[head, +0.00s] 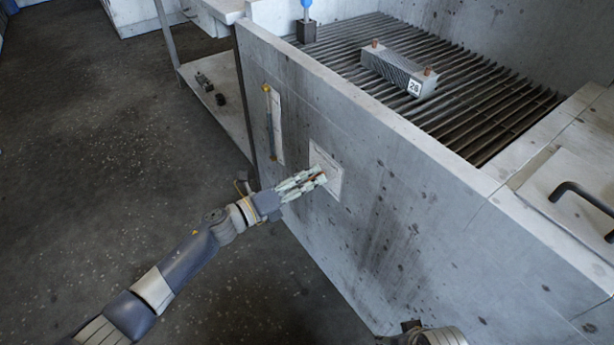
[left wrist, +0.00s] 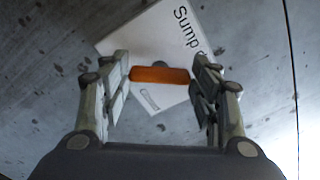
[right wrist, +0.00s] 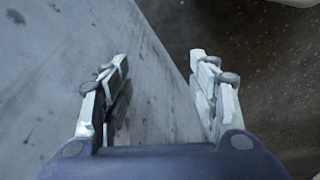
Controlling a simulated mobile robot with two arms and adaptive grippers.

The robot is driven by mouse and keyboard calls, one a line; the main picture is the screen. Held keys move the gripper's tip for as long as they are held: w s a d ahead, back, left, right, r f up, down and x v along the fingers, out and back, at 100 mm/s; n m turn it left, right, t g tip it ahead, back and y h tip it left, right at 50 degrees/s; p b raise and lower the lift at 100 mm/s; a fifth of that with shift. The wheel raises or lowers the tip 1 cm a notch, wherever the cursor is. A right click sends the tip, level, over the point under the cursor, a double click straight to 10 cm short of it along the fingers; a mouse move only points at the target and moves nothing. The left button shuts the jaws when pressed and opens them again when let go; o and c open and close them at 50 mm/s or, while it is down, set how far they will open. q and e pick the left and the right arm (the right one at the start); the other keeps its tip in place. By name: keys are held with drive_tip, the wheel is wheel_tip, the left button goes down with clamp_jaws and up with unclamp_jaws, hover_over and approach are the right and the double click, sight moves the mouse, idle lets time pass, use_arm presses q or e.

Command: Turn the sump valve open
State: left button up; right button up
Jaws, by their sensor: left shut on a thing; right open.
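The sump valve has an orange bar handle (left wrist: 160,75) in front of a white plate (left wrist: 180,30) marked "Sump" on the grey wall. In the left wrist view the handle spans the gap between my left fingers. My left gripper (head: 318,178) reaches the plate (head: 328,170) in the head view and is shut on the handle, hiding most of it. The plate looks tilted in the left wrist view. My right gripper (right wrist: 160,80) is open and empty beside a grey wall face; its fingers are not clear in the head view.
A sight tube (head: 272,124) is mounted on the wall left of the plate. Above the wall, a grating (head: 450,60) carries a finned block (head: 400,68) labelled 26. A black handle (head: 582,195) is on the right ledge. A low shelf (head: 222,98) stands behind; the floor at left is clear.

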use_arm(q)
drive_tip(key=n+p, duration=0.2)
drive_tip(key=n, duration=0.3)
drive_tip(key=shift+w+f+n+p, duration=0.1)
drive_tip(key=shift+n+p, duration=0.2)
drive_tip(key=shift+n, duration=0.8)
use_arm(e)
wheel_tip(320, 180, down, 10)
drive_tip(key=s, duration=0.1)
drive_tip(key=shift+s+g, duration=0.3)
use_arm(q)
drive_tip(key=o, duration=1)
drive_tip(key=shift+o, duration=0.2)
drive_tip(key=shift+a, duration=0.1)
use_arm(e)
drive_tip(key=shift+f, duration=0.1)
use_arm(q)
drive_tip(key=v, duration=1.2)
